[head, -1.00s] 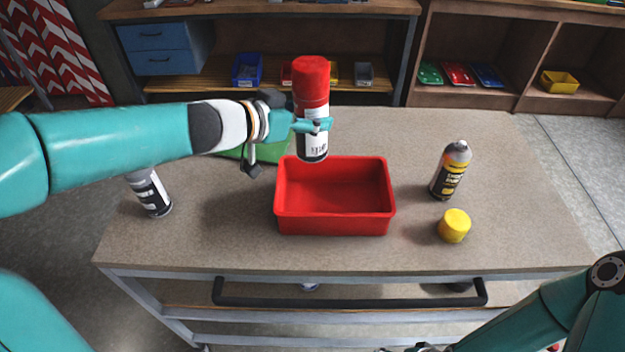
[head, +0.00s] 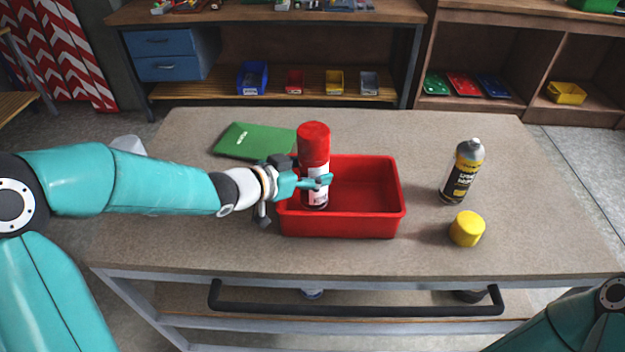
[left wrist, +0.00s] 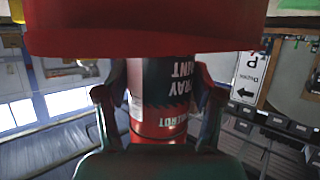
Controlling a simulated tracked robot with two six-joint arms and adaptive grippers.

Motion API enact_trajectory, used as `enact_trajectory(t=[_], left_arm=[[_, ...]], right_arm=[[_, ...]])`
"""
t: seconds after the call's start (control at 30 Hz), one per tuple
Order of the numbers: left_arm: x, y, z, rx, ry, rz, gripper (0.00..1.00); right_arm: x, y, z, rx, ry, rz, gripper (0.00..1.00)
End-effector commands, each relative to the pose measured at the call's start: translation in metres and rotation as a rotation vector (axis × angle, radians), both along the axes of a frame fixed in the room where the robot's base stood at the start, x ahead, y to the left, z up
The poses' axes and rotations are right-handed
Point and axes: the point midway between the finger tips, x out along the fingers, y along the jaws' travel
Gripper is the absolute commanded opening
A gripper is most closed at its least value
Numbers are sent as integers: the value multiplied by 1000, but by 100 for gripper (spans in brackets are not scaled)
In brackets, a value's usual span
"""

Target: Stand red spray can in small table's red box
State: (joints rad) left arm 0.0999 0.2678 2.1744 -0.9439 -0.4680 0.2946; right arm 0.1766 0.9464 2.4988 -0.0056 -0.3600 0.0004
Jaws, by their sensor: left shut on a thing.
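The red spray can (head: 314,145) is upright, with a red cap and a dark and white label. My left gripper (head: 318,182) is shut on its lower half. The can's lower end shows inside the left part of the red box (head: 345,224), in front of its back wall. I cannot tell whether its base touches the floor of the box. The can also fills the middle of the left wrist view (left wrist: 165,90), between the two fingers (left wrist: 160,115). The rest of the box is empty. My right gripper is out of view.
A spray can with a yellow and black label (head: 462,172) stands right of the box, with a yellow cap (head: 467,228) in front of it. A green book (head: 255,140) lies behind left. The table (head: 420,130) is clear at the back right.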

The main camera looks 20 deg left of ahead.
Motion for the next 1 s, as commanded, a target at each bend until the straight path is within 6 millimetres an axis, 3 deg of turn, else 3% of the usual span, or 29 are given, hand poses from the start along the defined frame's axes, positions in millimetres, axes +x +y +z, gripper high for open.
enact_trajectory(t=[0.13, 0.5, 0.53, 0.6, 0.7, 1.0], left_arm=[[0, 0, -17, -2, -2, 0, 13], [0, 0, -21, -1, -4, 1, 13], [0, 0, -22, 0, -1, 0, 69], [0, 0, -21, 0, -1, 0, 81], [0, 0, -21, 0, -1, 0, 92], [0, -1, -21, 0, -1, -1, 92]], right_arm=[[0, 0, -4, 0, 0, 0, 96], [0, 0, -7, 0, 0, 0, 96], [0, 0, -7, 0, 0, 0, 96], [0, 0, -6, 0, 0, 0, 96], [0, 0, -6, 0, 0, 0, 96], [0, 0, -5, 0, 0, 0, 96]])
